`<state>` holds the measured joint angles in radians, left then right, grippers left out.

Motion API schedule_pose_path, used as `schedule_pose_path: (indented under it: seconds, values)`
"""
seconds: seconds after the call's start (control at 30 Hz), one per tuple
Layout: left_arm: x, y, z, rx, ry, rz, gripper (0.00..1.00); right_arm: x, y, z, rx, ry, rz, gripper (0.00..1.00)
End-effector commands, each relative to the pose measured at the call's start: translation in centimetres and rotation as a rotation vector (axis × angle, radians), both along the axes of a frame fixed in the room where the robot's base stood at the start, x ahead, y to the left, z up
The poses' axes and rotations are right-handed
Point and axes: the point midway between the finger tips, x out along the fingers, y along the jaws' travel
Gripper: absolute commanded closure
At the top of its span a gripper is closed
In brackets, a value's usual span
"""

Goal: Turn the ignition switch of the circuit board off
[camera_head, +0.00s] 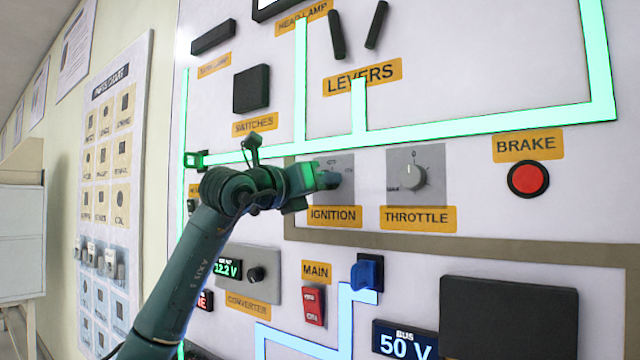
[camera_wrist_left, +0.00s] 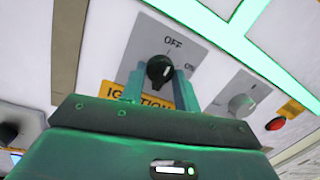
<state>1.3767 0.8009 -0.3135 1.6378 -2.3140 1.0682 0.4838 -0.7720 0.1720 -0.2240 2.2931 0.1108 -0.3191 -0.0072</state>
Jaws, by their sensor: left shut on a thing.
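The ignition switch plate (camera_head: 345,165) is on the circuit board above the yellow IGNITION label (camera_head: 334,216). My left gripper (camera_head: 326,178) reaches it from the left and largely hides its knob. In the left wrist view the black ignition knob (camera_wrist_left: 159,71) sits between the two teal fingertips of my left gripper (camera_wrist_left: 160,85), which is shut on it. OFF is printed above the knob and ON to its upper right. A short white mark shows on the knob's face; I cannot tell exactly where it points. My right gripper is in neither view.
The throttle knob (camera_head: 413,175) is just right of the ignition plate, with the red brake button (camera_head: 528,179) farther right. Levers (camera_head: 376,25) are above. The red main switch (camera_head: 313,305) and blue switch (camera_head: 369,272) are below. Green lit strips cross the board.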

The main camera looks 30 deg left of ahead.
Motion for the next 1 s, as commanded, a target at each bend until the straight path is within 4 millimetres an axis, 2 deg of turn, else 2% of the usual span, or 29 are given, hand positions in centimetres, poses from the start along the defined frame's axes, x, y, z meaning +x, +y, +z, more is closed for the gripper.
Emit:
schedule_pose_path:
  seconds: [0.17, 0.2, 0.43, 0.77, 0.87, 1.0]
  values:
    - [0.0, 0.0, 0.0, -0.003, 0.000, -0.002, 0.92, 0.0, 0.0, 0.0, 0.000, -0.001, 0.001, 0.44]
    - [0.0, 0.0, 0.0, -0.003, 0.000, -0.002, 0.66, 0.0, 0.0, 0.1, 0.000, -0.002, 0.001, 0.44]
    - [0.0, 0.0, 0.0, -0.001, 0.000, -0.001, 0.48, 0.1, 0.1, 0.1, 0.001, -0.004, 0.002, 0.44]
    - [-0.5, 0.1, -0.1, 0.001, -0.001, 0.000, 0.47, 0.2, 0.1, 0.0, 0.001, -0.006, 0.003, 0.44]
    - [-1.7, 0.3, -0.3, 0.003, -0.002, 0.002, 0.47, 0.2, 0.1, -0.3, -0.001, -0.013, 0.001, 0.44]
    - [-4.6, 0.8, -0.7, 0.004, -0.004, 0.003, 0.47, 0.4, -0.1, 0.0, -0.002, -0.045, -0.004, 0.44]
